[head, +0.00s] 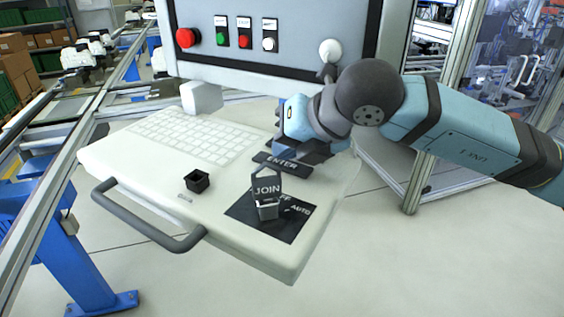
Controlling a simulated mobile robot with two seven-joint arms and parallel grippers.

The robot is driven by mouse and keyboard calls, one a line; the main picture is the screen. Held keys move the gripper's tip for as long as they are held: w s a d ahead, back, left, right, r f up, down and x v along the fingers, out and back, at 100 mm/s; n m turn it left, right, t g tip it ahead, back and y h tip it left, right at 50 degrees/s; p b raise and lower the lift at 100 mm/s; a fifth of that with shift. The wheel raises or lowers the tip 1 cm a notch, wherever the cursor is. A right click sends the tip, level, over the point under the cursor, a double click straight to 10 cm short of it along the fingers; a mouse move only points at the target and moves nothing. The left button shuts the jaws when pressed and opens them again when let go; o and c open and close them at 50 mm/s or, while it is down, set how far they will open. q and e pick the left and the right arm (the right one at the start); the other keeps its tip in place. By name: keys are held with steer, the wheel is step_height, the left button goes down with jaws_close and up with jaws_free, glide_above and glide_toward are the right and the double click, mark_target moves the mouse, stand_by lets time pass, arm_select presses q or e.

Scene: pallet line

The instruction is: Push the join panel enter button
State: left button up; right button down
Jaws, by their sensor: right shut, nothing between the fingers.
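The white join panel (225,210) slopes out below the control box. Its dark ENTER label (283,166) lies on the right half, beyond the JOIN plate. I cannot make out the enter button itself; my right gripper hides the area just behind the label. My right gripper (302,154) is shut and empty, low over the panel at the label's far right edge. I cannot tell whether it touches the panel. The JOIN plate (267,189) stands at a switch on a dark OFF/AUTO plate (292,217). My left gripper is not in view.
A keyboard (190,136) fills the panel's far left, with a small black square piece (197,181) nearer the front. A grey handle (145,220) juts from the front edge. The control box (270,70) above carries a red emergency button (186,38). A metal post (432,150) stands right.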

mark_target(286, 162)
steer(key=shift+f+b, duration=0.3)
steer(key=shift+b, duration=0.05)
stand_by(0.3)
steer(key=shift+r, duration=0.95)
steer(key=shift+r+p, duration=0.5)
steer(key=shift+r, duration=2.05)
steer(key=shift+f, duration=0.1)
